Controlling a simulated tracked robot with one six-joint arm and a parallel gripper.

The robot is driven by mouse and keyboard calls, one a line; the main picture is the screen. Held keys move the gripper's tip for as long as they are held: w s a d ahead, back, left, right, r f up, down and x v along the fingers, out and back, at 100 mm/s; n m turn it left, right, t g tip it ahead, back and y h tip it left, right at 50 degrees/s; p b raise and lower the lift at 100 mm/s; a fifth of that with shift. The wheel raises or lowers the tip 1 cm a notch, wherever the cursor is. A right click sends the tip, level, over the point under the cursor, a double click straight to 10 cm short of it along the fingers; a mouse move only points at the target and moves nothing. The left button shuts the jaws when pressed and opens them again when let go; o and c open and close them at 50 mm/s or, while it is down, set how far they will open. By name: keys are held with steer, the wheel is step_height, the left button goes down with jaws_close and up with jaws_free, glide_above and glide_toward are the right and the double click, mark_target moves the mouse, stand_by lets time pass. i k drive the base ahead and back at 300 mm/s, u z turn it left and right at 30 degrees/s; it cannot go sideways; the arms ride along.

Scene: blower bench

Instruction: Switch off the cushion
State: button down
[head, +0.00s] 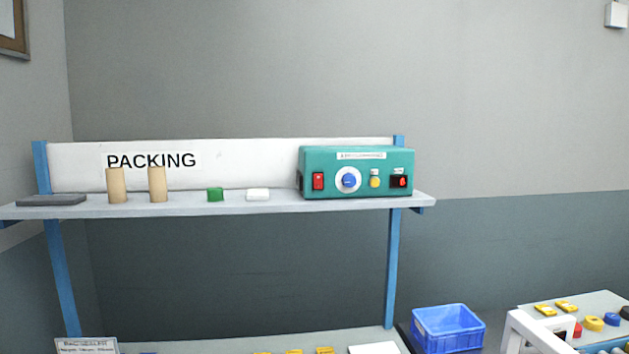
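A teal control box (356,172) stands at the right end of the shelf in the head view. The small label (361,156) on its top front is too blurred to read surely. From left to right its front carries a red rocker switch (318,181), a blue dial (348,180) on a white disc, a yellow button (375,181) and a black panel with a red lit part (399,182). I cannot tell which way the rocker is tipped. My gripper is not in view.
The grey shelf (330,205) on blue posts holds a white block (258,195), a green block (215,194), two tan cylinders (116,185) and a dark slab (52,200). A blue crate (447,328) and a side table (600,302) with small coloured items stand lower right.

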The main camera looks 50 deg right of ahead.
mark_target(317, 178)
steer(key=z, duration=1.3)
